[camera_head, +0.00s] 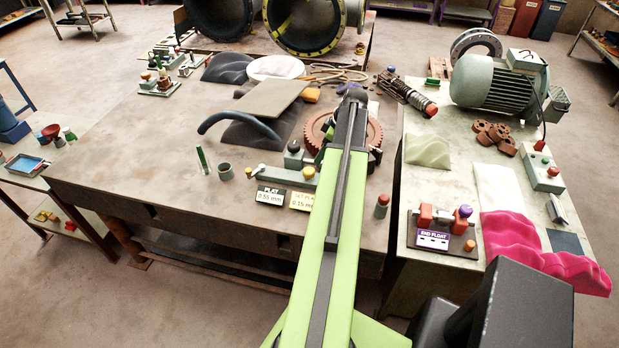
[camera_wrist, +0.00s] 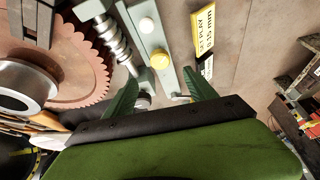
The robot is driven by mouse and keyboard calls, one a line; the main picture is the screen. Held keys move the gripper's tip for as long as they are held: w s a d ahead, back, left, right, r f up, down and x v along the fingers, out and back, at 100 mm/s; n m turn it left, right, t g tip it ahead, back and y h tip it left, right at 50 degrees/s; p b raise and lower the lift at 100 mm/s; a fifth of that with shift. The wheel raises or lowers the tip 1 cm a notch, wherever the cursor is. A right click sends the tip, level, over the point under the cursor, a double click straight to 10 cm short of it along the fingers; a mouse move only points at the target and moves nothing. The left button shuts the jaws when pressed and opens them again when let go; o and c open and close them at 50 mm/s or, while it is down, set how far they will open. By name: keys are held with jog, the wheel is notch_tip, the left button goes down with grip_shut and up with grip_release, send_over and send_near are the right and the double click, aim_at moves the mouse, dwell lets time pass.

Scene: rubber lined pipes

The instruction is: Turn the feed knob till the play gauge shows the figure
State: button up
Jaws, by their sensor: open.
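The play gauge (camera_head: 271,195) is a small white and dark sign on the large table that seems to read 0.55 mm. Beside it a cream card (camera_head: 302,201) reads SET PLAY, seemingly 0.15 mm; the card also shows in the wrist view (camera_wrist: 204,31). A reddish toothed wheel (camera_wrist: 75,62) and a steel worm screw (camera_wrist: 112,38) lie left of a grey bar with a yellow knob (camera_wrist: 160,60). My gripper (camera_wrist: 162,91) is open, its green fingers apart near the bar's near end. A grey round part shows between them, partly hidden. I cannot tell which part is the feed knob.
A dark hose (camera_head: 238,122) arches over the table left of the wheel. A green-capped post (camera_head: 202,158) and a small grey cup (camera_head: 225,171) stand further left. The right bench holds a motor (camera_head: 497,85) and an END FLOAT fixture (camera_head: 433,238). The table's front left is clear.

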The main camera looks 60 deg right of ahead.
aim_at(310, 170)
jog(key=b+x, duration=0.9)
jog(key=x, duration=0.3)
jog(key=shift+r, duration=0.15)
